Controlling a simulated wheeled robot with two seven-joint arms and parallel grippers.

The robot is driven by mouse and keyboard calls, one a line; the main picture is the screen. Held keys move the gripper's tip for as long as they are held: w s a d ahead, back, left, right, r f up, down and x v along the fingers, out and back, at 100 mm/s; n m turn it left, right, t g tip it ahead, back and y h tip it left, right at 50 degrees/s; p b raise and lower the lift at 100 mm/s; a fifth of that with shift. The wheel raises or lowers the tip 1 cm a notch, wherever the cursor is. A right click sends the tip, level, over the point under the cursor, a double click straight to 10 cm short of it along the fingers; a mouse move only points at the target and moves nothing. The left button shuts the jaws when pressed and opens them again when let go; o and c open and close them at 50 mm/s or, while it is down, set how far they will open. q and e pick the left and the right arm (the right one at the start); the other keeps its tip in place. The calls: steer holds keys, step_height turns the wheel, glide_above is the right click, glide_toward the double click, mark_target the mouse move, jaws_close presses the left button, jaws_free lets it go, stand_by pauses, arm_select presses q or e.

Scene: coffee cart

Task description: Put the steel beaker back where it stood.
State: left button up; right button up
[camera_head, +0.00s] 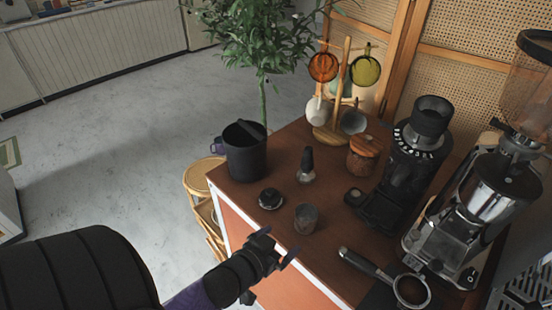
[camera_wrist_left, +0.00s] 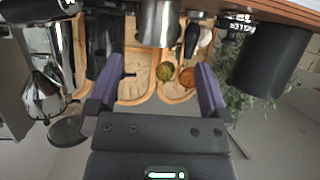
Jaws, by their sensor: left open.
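The steel beaker (camera_head: 306,218), a small grey metal cup, stands upright on the brown cart top near its front edge. In the left wrist view, which is upside down, the beaker (camera_wrist_left: 158,22) shows at the top, roughly centred between and beyond the fingers. My left gripper (camera_head: 281,246) is open and empty, just in front of the beaker at the cart's edge, with its purple fingers apart. It also shows in the left wrist view (camera_wrist_left: 160,68). The gripper does not touch the beaker. My right gripper is not in view.
A round dark tamper-like piece (camera_head: 271,199) and a dark-handled brush (camera_head: 307,167) stand near the beaker. A black bin (camera_head: 245,155) is at the left corner. A portafilter (camera_head: 410,290) lies at right. A grinder (camera_head: 408,160), wooden-lidded jar (camera_head: 364,156) and mug tree (camera_head: 345,85) stand behind.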

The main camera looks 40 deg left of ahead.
arm_select(q)
steer(key=s+d+f+g, duration=0.1)
steer(key=s+f+g, duration=0.55)
steer(key=f, duration=0.75)
steer(key=s+d+f+m+g, duration=0.1)
steer(key=s+f+g, duration=0.1)
steer(key=s+f, duration=0.2)
steer(key=s+d+f+m+g, duration=0.1)
steer(key=s+f, duration=0.3)
steer(key=s, duration=0.6)
steer(key=s+d+f+m+g, duration=0.1)
steer(key=s+d+f+g, duration=0.2)
steer(key=s, duration=0.4)
steer(key=shift+f, duration=0.55)
